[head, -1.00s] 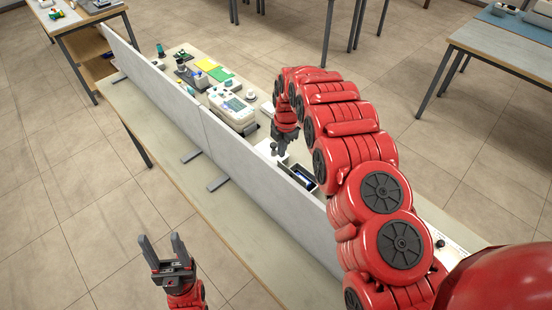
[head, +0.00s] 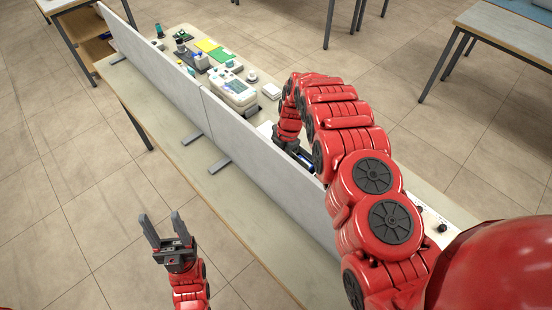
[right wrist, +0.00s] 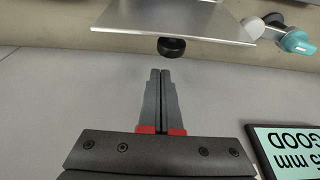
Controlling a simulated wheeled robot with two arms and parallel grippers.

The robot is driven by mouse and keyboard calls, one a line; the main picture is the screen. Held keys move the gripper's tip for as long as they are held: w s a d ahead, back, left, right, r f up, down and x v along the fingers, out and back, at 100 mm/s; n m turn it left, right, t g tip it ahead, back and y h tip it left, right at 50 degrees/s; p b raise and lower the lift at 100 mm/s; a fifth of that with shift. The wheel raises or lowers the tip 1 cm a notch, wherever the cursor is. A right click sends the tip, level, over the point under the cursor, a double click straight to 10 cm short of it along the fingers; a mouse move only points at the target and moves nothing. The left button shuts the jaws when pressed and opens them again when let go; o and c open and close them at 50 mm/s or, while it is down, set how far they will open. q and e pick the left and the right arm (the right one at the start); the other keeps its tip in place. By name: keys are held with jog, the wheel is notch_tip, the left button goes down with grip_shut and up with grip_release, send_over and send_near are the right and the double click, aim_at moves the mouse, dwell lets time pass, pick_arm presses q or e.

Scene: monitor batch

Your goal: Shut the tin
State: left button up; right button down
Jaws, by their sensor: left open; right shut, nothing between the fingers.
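A light metal plate (right wrist: 175,18) with a round black knob (right wrist: 172,47) at its near edge spans the top of the right wrist view; it looks like the tin's lid, though I cannot be sure. My right gripper (right wrist: 160,73) is shut and empty, its tips just short of the knob in the picture. In the head view, a dark open box with a blue item (head: 304,160) is partly hidden by my right arm; I cannot tell whether it is the tin. My left gripper (head: 162,219) is open and empty, on the near side of the divider.
A long pale divider (head: 170,85) runs along the table (head: 250,207). Beyond it stand a white device with keys (head: 233,92), yellow and green cards (head: 213,50) and small parts. A display reading "GOOD" (right wrist: 292,150) and a teal-capped item (right wrist: 297,41) are at right.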

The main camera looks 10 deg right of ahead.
jog(key=shift+w+d+p, duration=0.3)
jog(key=shift+w+d, duration=0.3)
jog(key=shift+d, duration=0.2)
